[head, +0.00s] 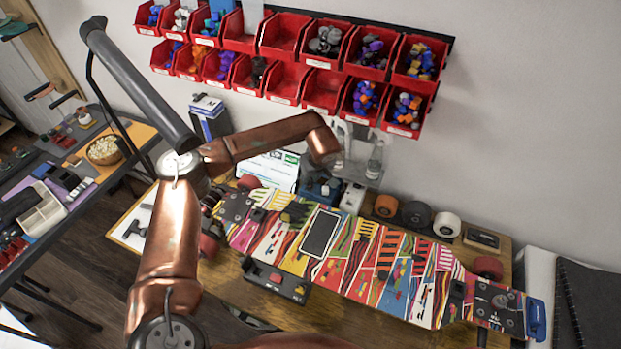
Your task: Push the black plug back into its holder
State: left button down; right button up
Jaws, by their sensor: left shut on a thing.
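My left arm reaches in over the bench, and its copper wrist ends above the back edge of the bench. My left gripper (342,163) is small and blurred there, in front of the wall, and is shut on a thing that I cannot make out. I cannot pick out the black plug or its holder with certainty. A long, colourfully patterned board (375,265) lies across the bench, with a dark rectangular panel (319,233) in its top. My right gripper is not in view.
A black box with a red part (275,281) sits at the board's near edge. Loose wheels (446,224) and a blue-black box (320,189) stand behind the board. Red bins (285,82) hang on the wall. A second table (78,222) stands at left.

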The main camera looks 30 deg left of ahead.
pick_arm(q)
jog(key=shift+f, duration=0.4)
dwell(0.5)
jog(key=shift+f, duration=0.15)
dwell(0.8)
jog(key=shift+f, duration=0.5)
dwell(0.5)
jog(key=c, duration=1.8)
grip_release()
jog(key=shift+o, duration=0.3)
jog(key=shift+o, duration=0.4)
jog(key=shift+o, duration=1)
